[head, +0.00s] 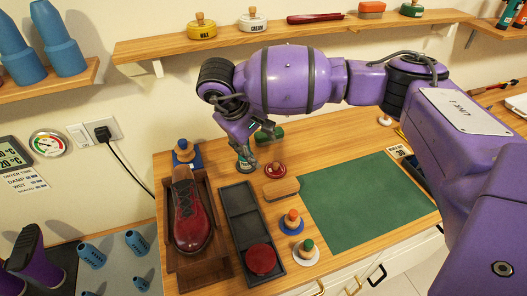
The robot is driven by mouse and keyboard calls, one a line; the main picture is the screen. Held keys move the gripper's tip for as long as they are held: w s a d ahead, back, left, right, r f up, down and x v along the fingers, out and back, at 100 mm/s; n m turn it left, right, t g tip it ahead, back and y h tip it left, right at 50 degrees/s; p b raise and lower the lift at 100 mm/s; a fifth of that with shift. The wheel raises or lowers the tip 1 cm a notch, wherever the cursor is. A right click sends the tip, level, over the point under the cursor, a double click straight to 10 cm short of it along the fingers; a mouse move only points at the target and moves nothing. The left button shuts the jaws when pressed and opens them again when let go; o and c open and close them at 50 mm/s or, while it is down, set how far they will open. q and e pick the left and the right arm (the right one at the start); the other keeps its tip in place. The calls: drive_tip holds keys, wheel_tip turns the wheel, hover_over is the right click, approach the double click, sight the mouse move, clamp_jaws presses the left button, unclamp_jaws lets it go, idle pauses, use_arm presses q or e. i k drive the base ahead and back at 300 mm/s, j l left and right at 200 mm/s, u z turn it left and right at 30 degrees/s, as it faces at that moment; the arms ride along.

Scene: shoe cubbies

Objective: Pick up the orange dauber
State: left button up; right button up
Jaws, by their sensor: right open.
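My left gripper is out of view.
A red shoe (190,212) sits in a wooden tray at left. A black tray (237,218) holds a red tin (261,258). A green mat (368,203) is clear. A shelf (150,47) runs above.

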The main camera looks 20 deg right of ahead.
sight(292, 221)
drive_tip(key=k, duration=1)
